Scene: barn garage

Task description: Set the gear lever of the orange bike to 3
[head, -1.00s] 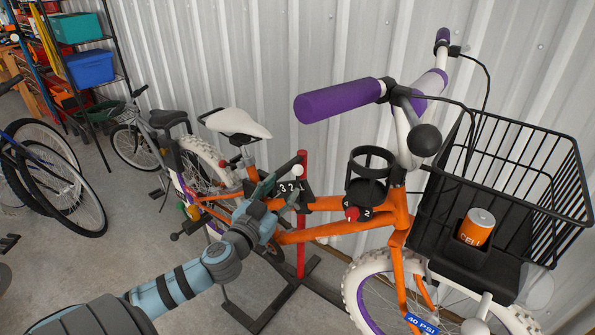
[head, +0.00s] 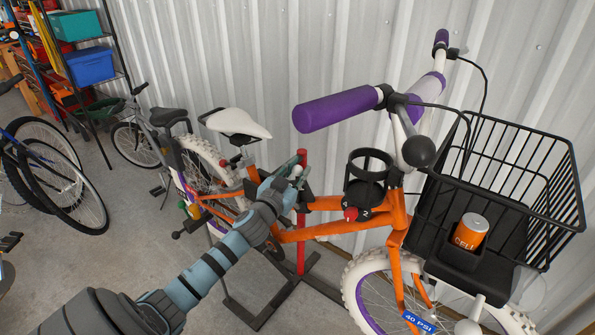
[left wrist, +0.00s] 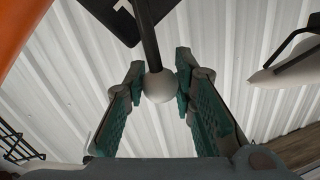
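The orange bike (head: 330,232) stands by the wall with its handlebar to the right. Its gear lever is a dark rod with a pale ball knob (left wrist: 159,87), seen from below in the left wrist view. A black plate (left wrist: 122,12) with a white mark is behind the rod. My left gripper (head: 290,178) is at the lever, covering the plate's numbers in the head view. In the left wrist view, its green-padded fingers are open, one on each side of the knob, close to it. Which number the lever points to is hidden. My right gripper is out of view.
A cup holder (head: 370,172) and a red numbered knob (head: 350,214) sit on the frame right of the lever. A red stand post (head: 301,245) rises below it.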

